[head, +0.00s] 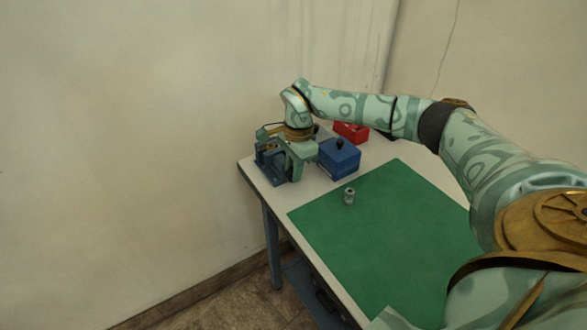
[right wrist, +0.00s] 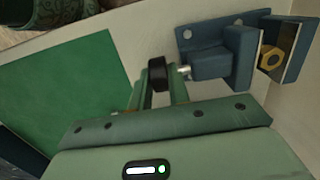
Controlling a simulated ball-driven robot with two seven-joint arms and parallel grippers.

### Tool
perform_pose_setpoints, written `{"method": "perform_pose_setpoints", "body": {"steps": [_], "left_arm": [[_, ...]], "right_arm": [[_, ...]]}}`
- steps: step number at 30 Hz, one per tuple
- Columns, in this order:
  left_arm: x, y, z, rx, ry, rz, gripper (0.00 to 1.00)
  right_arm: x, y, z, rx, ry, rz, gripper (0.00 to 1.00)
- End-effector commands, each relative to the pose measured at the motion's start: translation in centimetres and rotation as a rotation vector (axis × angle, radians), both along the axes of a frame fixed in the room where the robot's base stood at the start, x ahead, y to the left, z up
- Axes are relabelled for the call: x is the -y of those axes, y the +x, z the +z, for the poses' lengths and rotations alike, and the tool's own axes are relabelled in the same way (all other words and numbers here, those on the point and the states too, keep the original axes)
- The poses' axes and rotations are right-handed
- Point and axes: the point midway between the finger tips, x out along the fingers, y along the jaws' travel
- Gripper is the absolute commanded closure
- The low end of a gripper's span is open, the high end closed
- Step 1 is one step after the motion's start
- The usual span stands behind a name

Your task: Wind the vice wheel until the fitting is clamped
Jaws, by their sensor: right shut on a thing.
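The blue vice (head: 268,166) stands at the far left corner of the table, and it also shows in the right wrist view (right wrist: 208,62). Its small black wheel (right wrist: 157,73) sits on the end of a short metal screw. My right gripper (head: 299,153) reaches down beside the vice and is shut on the wheel, one finger on each side, as the right wrist view shows (right wrist: 161,92). A brass hexagonal fitting (right wrist: 270,59) sits between the vice jaws. I cannot tell whether both jaws touch it. My left gripper is not in view.
A blue box (head: 338,160) with a black knob and a red bin (head: 351,132) stand right of the vice. A small grey metal piece (head: 349,197) stands on the mostly clear green mat (head: 390,235). A wall runs behind the table.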

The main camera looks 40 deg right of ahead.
Motion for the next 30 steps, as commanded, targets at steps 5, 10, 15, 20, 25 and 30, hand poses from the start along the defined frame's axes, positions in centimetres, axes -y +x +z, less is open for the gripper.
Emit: {"method": "perform_pose_setpoints", "body": {"steps": [5,10,15,20,25,30], "left_arm": [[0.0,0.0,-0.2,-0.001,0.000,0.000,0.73],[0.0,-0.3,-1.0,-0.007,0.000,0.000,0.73],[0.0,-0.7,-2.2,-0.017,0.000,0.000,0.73],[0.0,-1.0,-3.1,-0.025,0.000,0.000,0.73],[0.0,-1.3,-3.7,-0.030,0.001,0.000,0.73],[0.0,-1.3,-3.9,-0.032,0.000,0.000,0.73]], "right_arm": [[0.3,0.0,-0.1,0.013,0.120,-0.004,1.00],[0.6,0.0,-0.4,0.028,0.250,-0.004,1.00],[0.8,-0.1,-0.6,0.038,0.365,-0.004,1.00],[0.9,-0.1,-0.6,0.048,0.446,-0.004,1.00],[1.0,-0.1,-0.5,0.056,0.501,-0.001,1.00],[1.0,-0.1,-0.4,0.057,0.524,0.000,1.00]]}}
